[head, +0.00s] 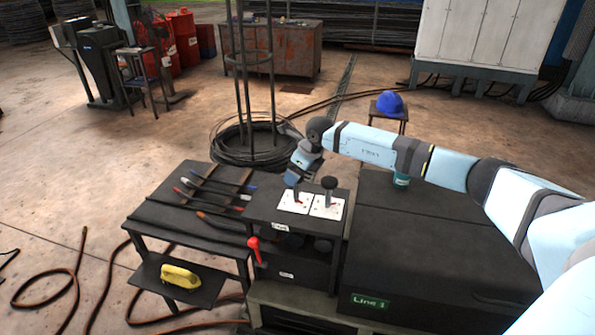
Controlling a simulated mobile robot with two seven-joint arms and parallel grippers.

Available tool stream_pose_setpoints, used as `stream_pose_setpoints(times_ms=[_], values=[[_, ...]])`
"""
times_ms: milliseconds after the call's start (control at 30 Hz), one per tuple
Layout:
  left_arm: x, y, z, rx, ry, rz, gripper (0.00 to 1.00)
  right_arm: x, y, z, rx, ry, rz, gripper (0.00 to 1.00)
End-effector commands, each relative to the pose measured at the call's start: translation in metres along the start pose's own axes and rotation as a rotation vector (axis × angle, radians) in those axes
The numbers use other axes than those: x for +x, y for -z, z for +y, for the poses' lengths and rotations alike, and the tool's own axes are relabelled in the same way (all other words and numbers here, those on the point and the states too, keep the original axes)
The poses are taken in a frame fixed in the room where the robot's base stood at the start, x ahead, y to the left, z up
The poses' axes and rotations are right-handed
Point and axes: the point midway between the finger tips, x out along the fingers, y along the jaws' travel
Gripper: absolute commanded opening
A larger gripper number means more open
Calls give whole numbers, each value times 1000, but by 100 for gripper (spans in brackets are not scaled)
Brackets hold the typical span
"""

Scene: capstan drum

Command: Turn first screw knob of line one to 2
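The line one console has a green label (370,302) on its front, reading something like "Line 1". Two white dial plates (290,207) with red marks sit side by side on its dark top. My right gripper (295,191) points down over the left-hand plate and covers where a knob there would be. The fingertips are too small and hidden to tell whether they are open or touching a knob. The dial numbers are too small to read. My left gripper is not in view.
A red-handled lever (254,248) projects from the console front. A side table (165,215) holds several hand tools, with a yellow object (181,276) on its lower shelf. A wire coil stand (250,150) is behind. A green cup-like object (401,180) is near my arm.

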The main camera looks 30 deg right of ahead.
Motion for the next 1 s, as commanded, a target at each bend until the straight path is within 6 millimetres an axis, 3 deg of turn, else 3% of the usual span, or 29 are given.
stream_pose_setpoints(times_ms=[400,633,1000], values=[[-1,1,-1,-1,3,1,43,10,0,0,0,0,1,80],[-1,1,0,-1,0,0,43,10,0,0,0,0,0,31],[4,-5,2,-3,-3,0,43,12,1,-1,-45,-20,0,31]])
